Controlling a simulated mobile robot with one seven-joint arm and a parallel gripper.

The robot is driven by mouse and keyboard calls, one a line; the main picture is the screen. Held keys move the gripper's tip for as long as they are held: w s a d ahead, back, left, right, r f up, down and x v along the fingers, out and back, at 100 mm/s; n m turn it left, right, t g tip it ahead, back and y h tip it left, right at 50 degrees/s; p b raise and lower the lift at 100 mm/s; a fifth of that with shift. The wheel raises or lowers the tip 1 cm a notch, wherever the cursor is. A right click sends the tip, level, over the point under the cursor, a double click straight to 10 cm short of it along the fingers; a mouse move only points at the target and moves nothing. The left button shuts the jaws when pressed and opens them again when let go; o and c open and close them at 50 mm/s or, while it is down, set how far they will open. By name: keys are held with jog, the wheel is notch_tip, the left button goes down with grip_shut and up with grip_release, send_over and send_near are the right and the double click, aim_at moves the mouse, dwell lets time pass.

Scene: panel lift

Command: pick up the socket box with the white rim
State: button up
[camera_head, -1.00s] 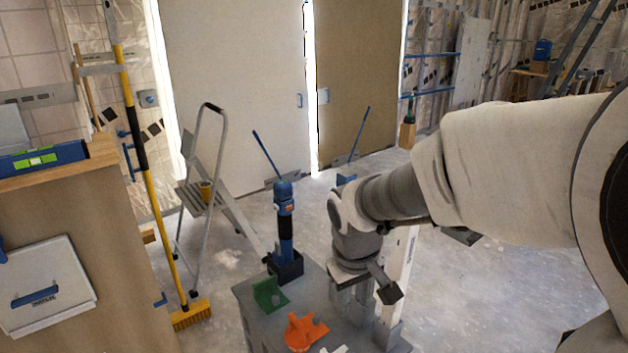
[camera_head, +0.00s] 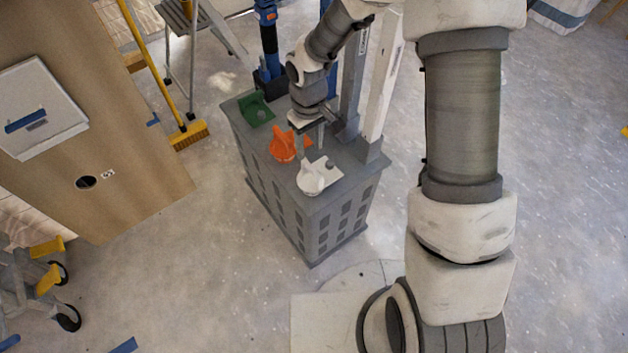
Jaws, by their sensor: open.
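A white piece (camera_head: 311,181) stands on the front corner of the grey cabinet top (camera_head: 345,192). It is the only white-marked small piece there, and I cannot make out its rim clearly. An orange piece (camera_head: 283,145) sits behind it to the left, and a green piece (camera_head: 256,110) farther back. My gripper (camera_head: 314,138) is open and points down over the cabinet top, just behind the white piece and right of the orange one. It seems empty and apart from the white piece. It partly hides the cabinet top and the orange piece's right side.
Grey and white uprights (camera_head: 380,80) stand at the cabinet's right rear, close to my gripper. A blue tool (camera_head: 269,45) stands at the back left. A broom (camera_head: 188,134) and wooden bench (camera_head: 125,190) are to the left. Floor in front is clear.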

aim_at(312, 168)
notch_tip(312, 168, down, 6)
jog(key=shift+f+b, duration=0.2)
jog(key=shift+b, duration=0.65)
jog(key=f, duration=0.1)
jog(key=f+b, duration=0.1)
jog(key=f, duration=0.1)
jog(key=f+b, duration=0.1)
jog(key=f, duration=0.1)
jog(key=shift+d+f, duration=0.15)
jog(key=shift+d, duration=0.1)
grip_shut()
dwell(0.5)
